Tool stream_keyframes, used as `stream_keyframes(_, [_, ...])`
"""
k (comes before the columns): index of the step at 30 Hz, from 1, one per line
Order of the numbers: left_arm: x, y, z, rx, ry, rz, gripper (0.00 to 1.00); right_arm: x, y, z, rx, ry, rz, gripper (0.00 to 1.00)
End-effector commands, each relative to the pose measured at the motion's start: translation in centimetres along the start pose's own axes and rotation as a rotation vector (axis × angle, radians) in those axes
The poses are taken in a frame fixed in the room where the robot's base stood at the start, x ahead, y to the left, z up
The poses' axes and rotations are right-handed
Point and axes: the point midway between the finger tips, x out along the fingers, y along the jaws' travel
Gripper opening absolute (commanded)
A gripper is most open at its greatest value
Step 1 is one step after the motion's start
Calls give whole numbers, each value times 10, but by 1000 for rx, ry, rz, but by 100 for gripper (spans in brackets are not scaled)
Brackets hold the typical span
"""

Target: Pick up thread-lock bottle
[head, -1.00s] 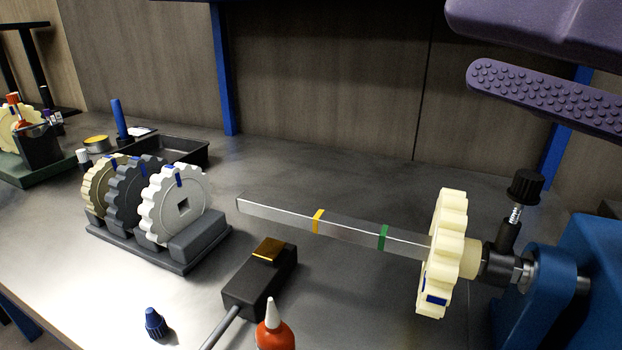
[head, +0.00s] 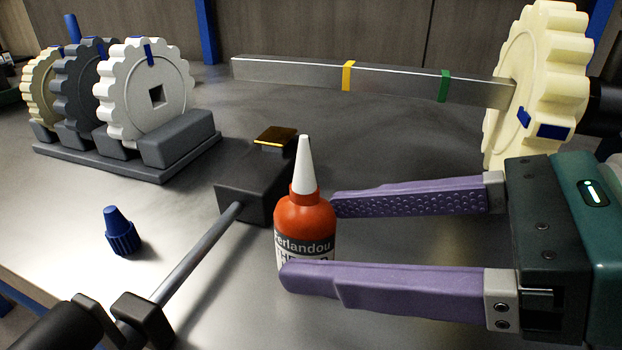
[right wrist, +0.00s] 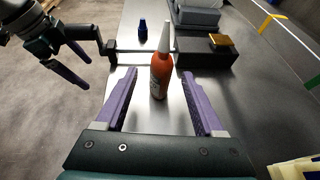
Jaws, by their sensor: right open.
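The thread-lock bottle (head: 304,220) is orange-red with a white cone nozzle and a dark label. It stands upright on the bench. My right gripper (head: 312,240) reaches in low from the right with its purple fingers open. The near finger crosses in front of the bottle's base and the far finger lies behind it. In the right wrist view the bottle (right wrist: 160,77) stands between the fingertips, with gaps on both sides. My left gripper (right wrist: 80,72) shows at the upper left of that view, its fingers apart and empty, away from the bottle.
A blue cap (head: 121,232) stands left of the bottle. A dark block with a brass top (head: 254,183) and a metal rod (head: 190,258) lies close behind and left. A gear rack (head: 100,165) stands at back left. A bar (head: 400,85) carrying a cream gear (head: 535,75) extends behind.

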Motion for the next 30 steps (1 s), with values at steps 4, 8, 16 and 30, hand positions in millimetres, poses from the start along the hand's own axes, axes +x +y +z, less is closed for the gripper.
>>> stream_keyframes(4, [6, 0, 2, 0, 0, 0, 100, 24, -1, -1, 2, -4, 0, 70])
stream_keyframes(8, [6, 0, 2, 0, 0, 0, 100, 33, -1, -1, 1, -2, 0, 70])
stream_keyframes(16, [6, 0, 2, 0, 0, 0, 100, 33, -1, -1, 0, -1, -1, 64])
stream_keyframes(30, [6, 0, 2, 0, 0, 0, 100, 33, -1, -1, 1, -1, -1, 11])
